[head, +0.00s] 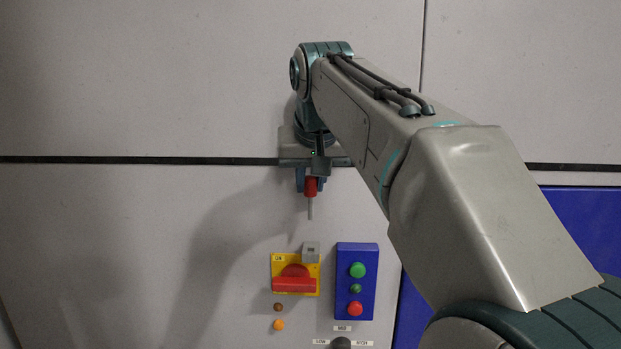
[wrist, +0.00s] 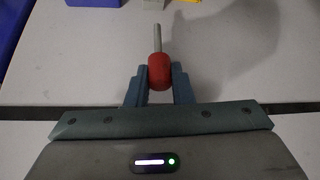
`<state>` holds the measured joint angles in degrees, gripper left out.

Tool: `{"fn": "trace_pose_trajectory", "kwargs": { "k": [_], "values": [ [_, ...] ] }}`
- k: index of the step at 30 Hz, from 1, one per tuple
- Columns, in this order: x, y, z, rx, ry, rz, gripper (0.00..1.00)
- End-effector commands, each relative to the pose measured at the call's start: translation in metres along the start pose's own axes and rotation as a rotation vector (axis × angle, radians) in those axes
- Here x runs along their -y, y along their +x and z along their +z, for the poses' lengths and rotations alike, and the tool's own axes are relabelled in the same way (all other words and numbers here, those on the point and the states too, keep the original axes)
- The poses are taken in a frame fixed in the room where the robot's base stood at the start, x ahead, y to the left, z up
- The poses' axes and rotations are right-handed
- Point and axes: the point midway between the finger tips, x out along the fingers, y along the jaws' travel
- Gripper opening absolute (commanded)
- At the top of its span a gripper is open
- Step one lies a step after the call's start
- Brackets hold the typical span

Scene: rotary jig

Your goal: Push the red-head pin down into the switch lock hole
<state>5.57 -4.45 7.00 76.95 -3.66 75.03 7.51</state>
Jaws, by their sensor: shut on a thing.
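The pin has a red head (head: 311,187) and a thin grey shaft (head: 310,208) that points down in the head view. My gripper (head: 311,182) is shut on the red head, one finger on each side. In the wrist view my gripper (wrist: 159,82) holds the red head (wrist: 159,70), with the shaft reaching away from the fingers. The switch (head: 294,283) has a red handle, turned level, on a yellow plate marked ON. A small grey lock block (head: 311,252) sits at the plate's top right, below the pin tip and apart from it. Its hole is too small to make out.
A blue button box (head: 357,281) with green and red buttons stands right of the switch. Brown and orange round lamps (head: 278,316) are below the switch. A dark knob (head: 341,343) shows at the bottom edge. The panel left of the switch is clear.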

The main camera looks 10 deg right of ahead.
Motion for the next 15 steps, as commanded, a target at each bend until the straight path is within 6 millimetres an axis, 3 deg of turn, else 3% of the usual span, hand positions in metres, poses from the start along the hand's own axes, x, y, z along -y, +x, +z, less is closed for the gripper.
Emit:
{"fn": "trace_pose_trajectory", "kwargs": {
  "k": [15],
  "values": [
    [-0.0016,0.0048,0.0066,0.0,-0.02,-0.014,0.0]
  ]
}}
